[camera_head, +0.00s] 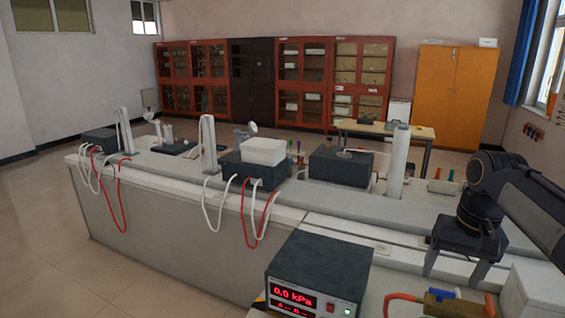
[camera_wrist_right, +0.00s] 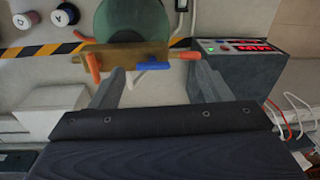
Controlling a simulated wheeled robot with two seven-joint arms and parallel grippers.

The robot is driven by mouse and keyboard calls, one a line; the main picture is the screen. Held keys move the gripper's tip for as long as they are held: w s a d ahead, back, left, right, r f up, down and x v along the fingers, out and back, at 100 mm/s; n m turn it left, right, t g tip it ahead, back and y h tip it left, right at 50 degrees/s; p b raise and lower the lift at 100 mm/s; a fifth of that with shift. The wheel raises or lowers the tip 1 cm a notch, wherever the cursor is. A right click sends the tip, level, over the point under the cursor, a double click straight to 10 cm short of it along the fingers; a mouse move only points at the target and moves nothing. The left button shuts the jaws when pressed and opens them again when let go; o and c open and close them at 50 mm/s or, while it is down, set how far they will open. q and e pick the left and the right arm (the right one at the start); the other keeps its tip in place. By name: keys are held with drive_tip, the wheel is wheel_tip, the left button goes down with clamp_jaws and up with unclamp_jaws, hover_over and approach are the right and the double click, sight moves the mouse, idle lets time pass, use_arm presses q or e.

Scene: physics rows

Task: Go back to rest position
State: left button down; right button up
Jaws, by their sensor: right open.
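My right gripper (camera_head: 453,272) hangs from the arm at the right of the head view, above the lab bench. Its two fingers are apart with nothing between them. In the right wrist view its fingers (camera_wrist_right: 154,72) point toward a brass-coloured valve block (camera_wrist_right: 125,56) with orange ends and a blue lever. That valve block also shows low in the head view (camera_head: 450,304), below the gripper. I cannot tell how large the gap to it is. My left gripper is not in view.
A pressure meter (camera_head: 318,280) reading 0.0 kPa stands beside the valve block. The long bench (camera_head: 200,205) carries dark boxes, a white box (camera_head: 263,151), stands and hanging red and white cables. A white cylinder (camera_head: 398,160) stands upright behind. Open floor lies at the left.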

drive_tip(key=s+a+f+n+t+y+b, duration=0.3)
drive_tip(key=s+a+f+t, duration=0.1)
drive_tip(key=s+a+f, duration=1.1)
drive_tip(key=s, duration=0.3)
drive_tip(key=shift+s+t, duration=0.25)
drive_tip(key=shift+t, duration=0.15)
drive_tip(key=shift+f, duration=0.25)
drive_tip(key=shift+c, duration=0.3)
